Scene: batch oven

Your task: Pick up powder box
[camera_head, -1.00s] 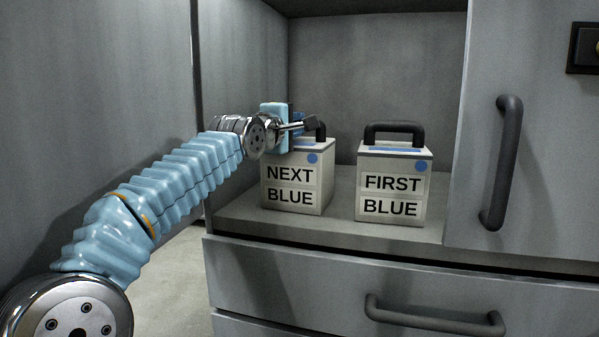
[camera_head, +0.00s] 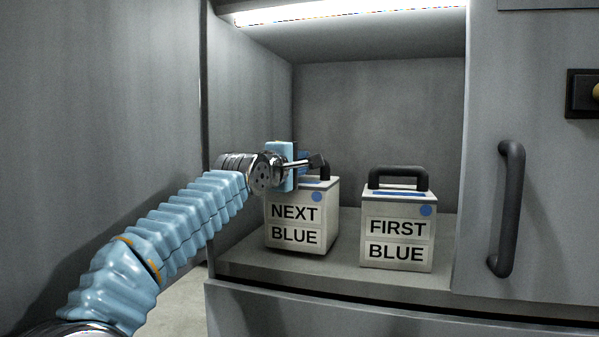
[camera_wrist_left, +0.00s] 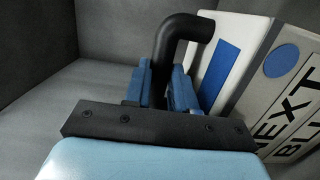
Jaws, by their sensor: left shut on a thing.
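The powder box labelled NEXT BLUE (camera_head: 294,222) is at the left of the open compartment, pale with a blue dot and a dark handle. My left gripper (camera_head: 318,162) is shut on that handle, which also shows between the fingers in the left wrist view (camera_wrist_left: 178,38). The box looks slightly tilted and a little above the shelf, though the gap under it is hard to see. A second powder box labelled FIRST BLUE (camera_head: 397,240) stands upright on the shelf to the right, apart from it. My right gripper is not in view.
The shelf (camera_head: 345,268) has a front edge above a drawer front (camera_head: 420,322). The compartment's side wall is close on the left. A grey panel with a dark vertical handle (camera_head: 508,210) is on the right. Shelf room behind the boxes is clear.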

